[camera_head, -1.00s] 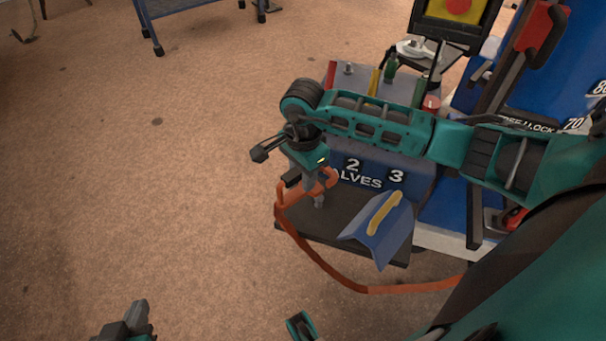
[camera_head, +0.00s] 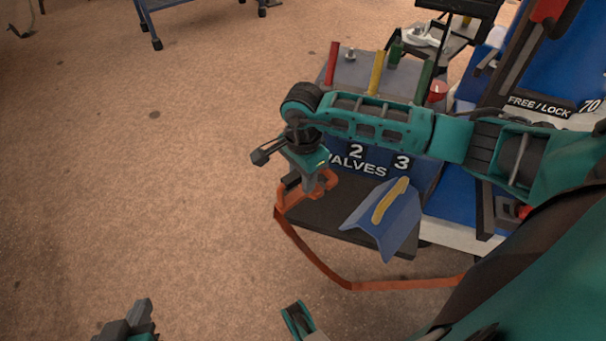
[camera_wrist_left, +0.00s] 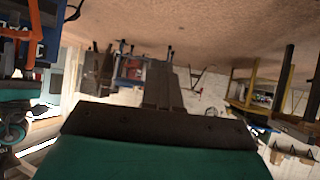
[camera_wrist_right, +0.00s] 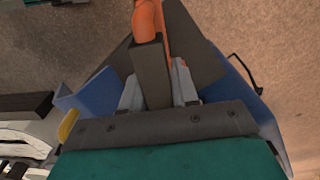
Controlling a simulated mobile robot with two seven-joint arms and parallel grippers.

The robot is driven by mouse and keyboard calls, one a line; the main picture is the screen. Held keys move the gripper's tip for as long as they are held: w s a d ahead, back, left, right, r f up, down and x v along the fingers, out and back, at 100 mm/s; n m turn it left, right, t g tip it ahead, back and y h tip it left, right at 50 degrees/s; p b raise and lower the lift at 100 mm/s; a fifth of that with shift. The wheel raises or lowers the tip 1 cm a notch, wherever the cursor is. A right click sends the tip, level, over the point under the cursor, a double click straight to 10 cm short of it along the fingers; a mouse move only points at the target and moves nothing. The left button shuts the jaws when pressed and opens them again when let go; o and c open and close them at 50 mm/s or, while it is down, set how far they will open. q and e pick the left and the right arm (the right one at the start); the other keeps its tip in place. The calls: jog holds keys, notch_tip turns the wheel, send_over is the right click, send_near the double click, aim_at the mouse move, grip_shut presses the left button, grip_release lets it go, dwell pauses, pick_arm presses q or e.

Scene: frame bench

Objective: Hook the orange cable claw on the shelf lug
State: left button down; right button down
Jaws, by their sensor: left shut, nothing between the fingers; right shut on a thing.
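The orange cable claw (camera_head: 290,197) is in my right gripper (camera_head: 314,188), over the left end of the dark shelf (camera_head: 345,225). Its orange cable (camera_head: 330,277) hangs down and runs right, in front of the shelf. The right wrist view shows the orange claw (camera_wrist_right: 149,18) at the shut fingertips. Light grey pieces (camera_wrist_right: 184,82) show beside these fingers; I cannot tell whether they belong to the lug. The lug is not clearly visible in the head view, and contact cannot be told. My left gripper (camera_head: 140,308) is shut and empty, low at the left, away from the shelf.
A blue angled piece with a yellow handle (camera_head: 390,203) stands on the shelf, right of the claw. Behind my right arm is a grey bench top (camera_head: 358,70) with red, yellow and green uprights.

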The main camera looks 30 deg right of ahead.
notch_tip(320, 180, down, 2)
jog(key=shift+f+b, duration=0.1)
jog(key=shift+b, duration=0.65)
jog(key=shift+f+b, duration=0.65)
jog(key=shift+f, duration=0.15)
pick_arm(q)
jog(key=shift+w+d+f+h, duration=0.3)
jog(key=shift+w+d+f, duration=0.1)
jog(key=shift+d+f, duration=0.2)
pick_arm(e)
jog(key=shift+f, duration=0.3)
jog(key=c, duration=1)
grip_release()
jog(key=shift+o, duration=1.1)
jog(key=shift+f, duration=0.1)
